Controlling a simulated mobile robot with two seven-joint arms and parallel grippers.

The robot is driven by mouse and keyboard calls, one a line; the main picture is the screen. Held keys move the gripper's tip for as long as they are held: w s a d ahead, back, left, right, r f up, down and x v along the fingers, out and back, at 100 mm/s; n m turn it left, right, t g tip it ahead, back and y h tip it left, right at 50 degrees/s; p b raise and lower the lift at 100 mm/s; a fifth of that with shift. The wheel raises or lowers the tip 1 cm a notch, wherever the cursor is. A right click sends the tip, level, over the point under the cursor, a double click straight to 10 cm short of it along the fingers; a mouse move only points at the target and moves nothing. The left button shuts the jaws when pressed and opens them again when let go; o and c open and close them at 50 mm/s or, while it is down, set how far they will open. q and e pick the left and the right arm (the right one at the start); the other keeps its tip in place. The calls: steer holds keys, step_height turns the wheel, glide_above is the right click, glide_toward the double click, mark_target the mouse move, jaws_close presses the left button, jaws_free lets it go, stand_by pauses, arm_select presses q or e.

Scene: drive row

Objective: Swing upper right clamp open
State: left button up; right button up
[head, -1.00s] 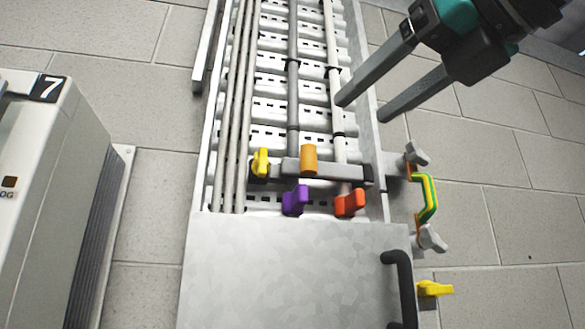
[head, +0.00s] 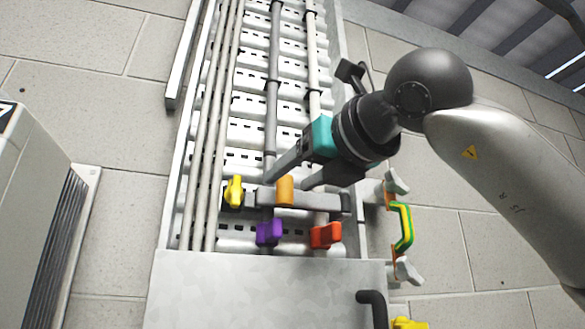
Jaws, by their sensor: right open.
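My right gripper (head: 287,183) is open, and its arm comes in from the right. Its two fingertips are apart, one to each side of the upper end of an orange cylinder (head: 285,191); I cannot tell whether they touch it. The cylinder sits on a grey crossbar (head: 317,201) over the cable tray. At the tray's right side, a grey wing-shaped clamp (head: 397,183) is at the upper end of a green-and-yellow strap (head: 405,228). A similar grey clamp (head: 408,271) is at its lower end. My left gripper is not in view.
A yellow knob (head: 234,190) is at the crossbar's left end. Purple (head: 269,233) and orange-red (head: 326,235) knobs sit below it. A metal cover (head: 260,290) with a black handle (head: 374,306) lies below. A grey cabinet (head: 35,220) stands at the left.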

steer(key=shift+w+a, duration=0.2)
steer(key=shift+w, duration=0.2)
jaws_close()
stand_by(1.3)
